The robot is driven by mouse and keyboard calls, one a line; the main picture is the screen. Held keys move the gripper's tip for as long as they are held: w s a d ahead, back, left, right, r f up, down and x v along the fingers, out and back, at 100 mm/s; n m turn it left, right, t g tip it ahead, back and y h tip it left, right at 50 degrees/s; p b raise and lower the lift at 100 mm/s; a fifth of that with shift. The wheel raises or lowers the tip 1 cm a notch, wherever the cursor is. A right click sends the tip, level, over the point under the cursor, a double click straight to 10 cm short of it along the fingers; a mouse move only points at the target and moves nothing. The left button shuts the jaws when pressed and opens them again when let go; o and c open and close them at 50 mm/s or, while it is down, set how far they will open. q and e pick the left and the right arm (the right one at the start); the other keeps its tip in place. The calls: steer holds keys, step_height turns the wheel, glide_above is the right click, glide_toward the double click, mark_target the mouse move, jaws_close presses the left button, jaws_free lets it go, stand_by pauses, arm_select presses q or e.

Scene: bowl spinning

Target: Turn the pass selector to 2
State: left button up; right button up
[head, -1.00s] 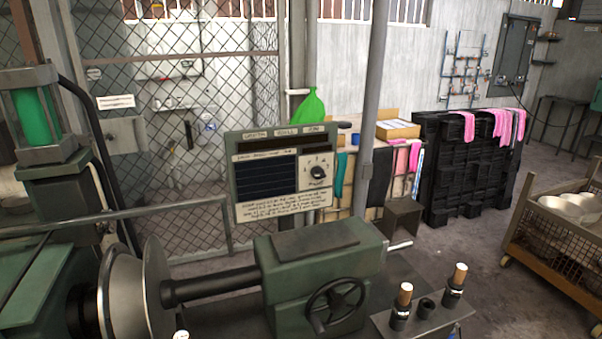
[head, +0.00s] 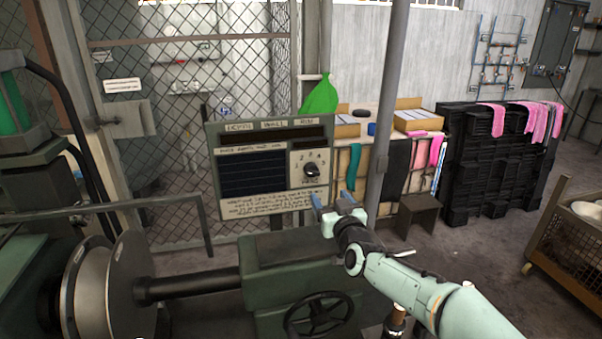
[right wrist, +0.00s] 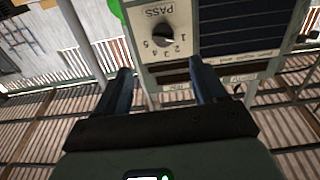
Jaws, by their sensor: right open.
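The pass selector (head: 312,171) is a dark round knob on a pale dial at the right side of the green control panel (head: 208,170). Numbers run in an arc beside it. In the right wrist view the knob (right wrist: 162,37) appears upside down, with the word PASS and digits 1 to 5 around it. I cannot tell surely which number it points at. My right gripper (head: 329,202) is open and empty, just below and right of the knob in the head view. In the right wrist view its two fingers (right wrist: 160,72) are apart, with the knob beyond the gap, untouched. My left gripper is not in view.
A green lathe-like machine with a handwheel (head: 318,316) and a large metal disc (head: 131,285) stands below the panel. A grey post (head: 386,110) rises right of the panel. A chain-link fence (head: 180,85) is behind. A wire cart (head: 560,235) stands at right.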

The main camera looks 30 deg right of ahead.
mark_target(313, 174)
steer(key=p+x, duration=0.1)
steer(key=x, duration=0.3)
steer(key=p+x, duration=0.2)
steer(key=x, duration=0.2)
steer(key=r+p+x, duration=0.1)
steer(key=x, duration=0.3)
steer(key=shift+w+a+p, duration=0.2)
steer(key=shift+a+p, duration=0.05)
steer(key=shift+p, duration=0.05)
steer(key=shift+w+d+f+p, duration=0.15)
steer(key=shift+w+f+p, duration=0.15)
steer(key=shift+w, duration=0.4)
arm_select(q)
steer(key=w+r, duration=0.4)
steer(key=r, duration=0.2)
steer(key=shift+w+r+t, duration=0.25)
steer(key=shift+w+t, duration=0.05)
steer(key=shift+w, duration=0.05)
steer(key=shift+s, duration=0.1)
arm_select(e)
steer(key=shift+s, duration=0.15)
steer(key=shift+c, duration=0.4)
steer(key=c, duration=1)
